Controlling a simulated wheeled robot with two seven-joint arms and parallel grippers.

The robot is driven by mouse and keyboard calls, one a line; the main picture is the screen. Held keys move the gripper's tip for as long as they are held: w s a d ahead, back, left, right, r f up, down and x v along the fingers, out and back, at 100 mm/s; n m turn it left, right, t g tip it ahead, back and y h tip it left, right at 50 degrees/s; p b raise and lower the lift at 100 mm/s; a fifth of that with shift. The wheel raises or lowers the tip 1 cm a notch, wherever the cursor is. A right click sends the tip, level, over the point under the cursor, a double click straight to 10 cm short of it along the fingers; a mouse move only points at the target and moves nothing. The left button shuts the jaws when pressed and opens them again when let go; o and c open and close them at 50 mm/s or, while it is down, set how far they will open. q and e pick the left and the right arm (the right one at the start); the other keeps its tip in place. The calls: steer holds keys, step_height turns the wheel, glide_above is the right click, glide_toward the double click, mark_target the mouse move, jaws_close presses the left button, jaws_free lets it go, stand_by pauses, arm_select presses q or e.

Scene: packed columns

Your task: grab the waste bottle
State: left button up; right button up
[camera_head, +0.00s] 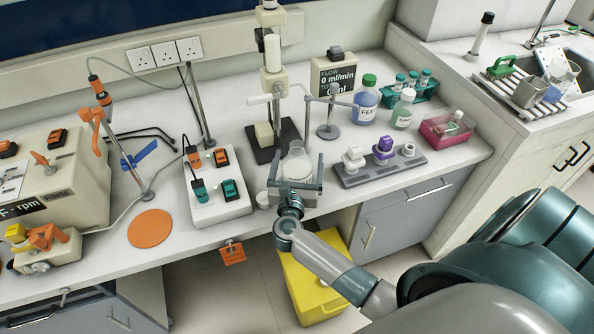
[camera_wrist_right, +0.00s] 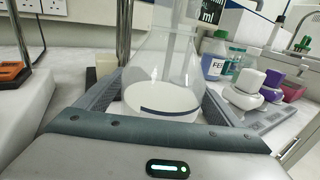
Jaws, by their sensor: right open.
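The waste bottle appears to be a clear conical flask (camera_head: 297,161) with white in its lower part, upright on the bench below the column stand. In the right wrist view the flask (camera_wrist_right: 163,88) fills the middle, with a dark curved band low on it. My right gripper (camera_head: 296,174) reaches in from the front and is open, with one finger on each side of the flask. In the wrist view the right gripper's (camera_wrist_right: 158,100) fingers flank the flask's lower body; whether they touch it is unclear. My left gripper is not in view.
A white control box (camera_head: 217,189) stands close left of the flask. A grey holder with white and purple pieces (camera_head: 378,166) is to the right. The column stand (camera_head: 273,80) rises behind. A yellow bin (camera_head: 312,285) is below.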

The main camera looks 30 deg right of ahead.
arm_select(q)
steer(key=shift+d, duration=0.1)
arm_select(e)
steer(key=c, duration=1.5)
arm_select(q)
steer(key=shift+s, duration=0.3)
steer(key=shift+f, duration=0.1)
arm_select(e)
steer(key=shift+r, duration=0.15)
